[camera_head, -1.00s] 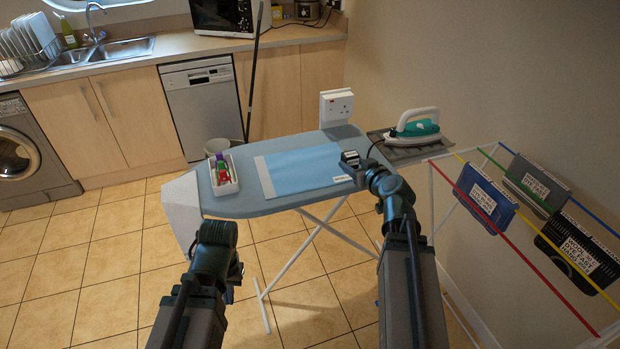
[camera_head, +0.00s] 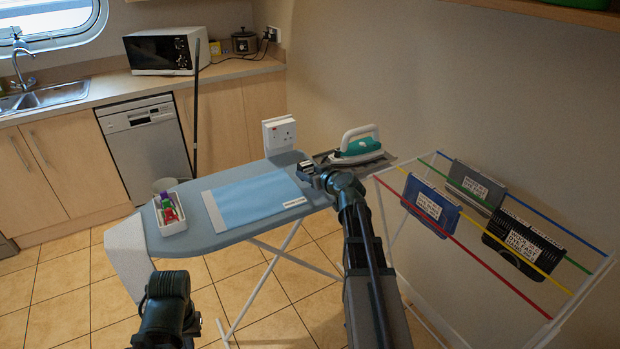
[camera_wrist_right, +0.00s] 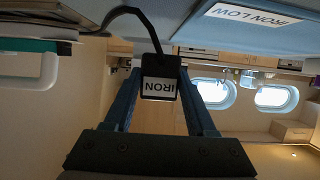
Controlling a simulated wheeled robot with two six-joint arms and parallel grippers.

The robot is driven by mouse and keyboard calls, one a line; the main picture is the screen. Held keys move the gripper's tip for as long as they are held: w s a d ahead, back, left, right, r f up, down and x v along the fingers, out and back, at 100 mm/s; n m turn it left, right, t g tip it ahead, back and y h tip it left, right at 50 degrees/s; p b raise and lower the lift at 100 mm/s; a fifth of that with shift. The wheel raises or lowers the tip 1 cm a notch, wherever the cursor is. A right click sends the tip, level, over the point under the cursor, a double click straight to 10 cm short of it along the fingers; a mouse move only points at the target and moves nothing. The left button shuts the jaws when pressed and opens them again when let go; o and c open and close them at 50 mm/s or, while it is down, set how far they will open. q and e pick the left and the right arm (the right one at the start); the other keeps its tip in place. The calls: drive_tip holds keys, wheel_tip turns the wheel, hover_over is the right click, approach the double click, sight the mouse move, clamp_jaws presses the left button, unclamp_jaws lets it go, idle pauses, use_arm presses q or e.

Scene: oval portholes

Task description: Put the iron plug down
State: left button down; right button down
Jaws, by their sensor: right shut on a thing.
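My right gripper (camera_head: 311,170) is shut on the black iron plug (camera_wrist_right: 158,58), which carries a white label reading IRON. The plug sits between the fingers (camera_wrist_right: 160,95) in the right wrist view, with a dark cord running from it. In the head view the gripper is over the right part of the ironing board (camera_head: 185,232); I cannot tell whether the plug touches the board. The white and teal iron (camera_head: 358,147) stands on a grey rest to the right. My left arm's end (camera_head: 166,308) is low in the head view, its fingers hidden.
A white socket box (camera_head: 279,134) stands at the board's back edge. A folded blue cloth (camera_head: 250,200) lies mid-board, with a tray of pegs (camera_head: 170,213) to its left.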

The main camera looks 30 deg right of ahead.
sight(311, 167)
drive_tip(key=shift+w+d+f, duration=0.15)
drive_tip(key=shift+w+d, duration=0.95)
drive_tip(key=shift+w, duration=0.3)
wheel_tip(311, 167, down, 4)
drive_tip(key=b, duration=0.3)
drive_tip(key=shift+w+d+r+b, duration=0.1)
drive_tip(key=shift+w+r+b, duration=0.1)
drive_tip(key=shift+b, duration=0.15)
drive_tip(key=shift+s, duration=0.1)
drive_tip(key=shift+f, duration=0.2)
drive_tip(key=shift+c, duration=1.1)
unclamp_jaws()
drive_tip(key=shift+r, duration=0.15)
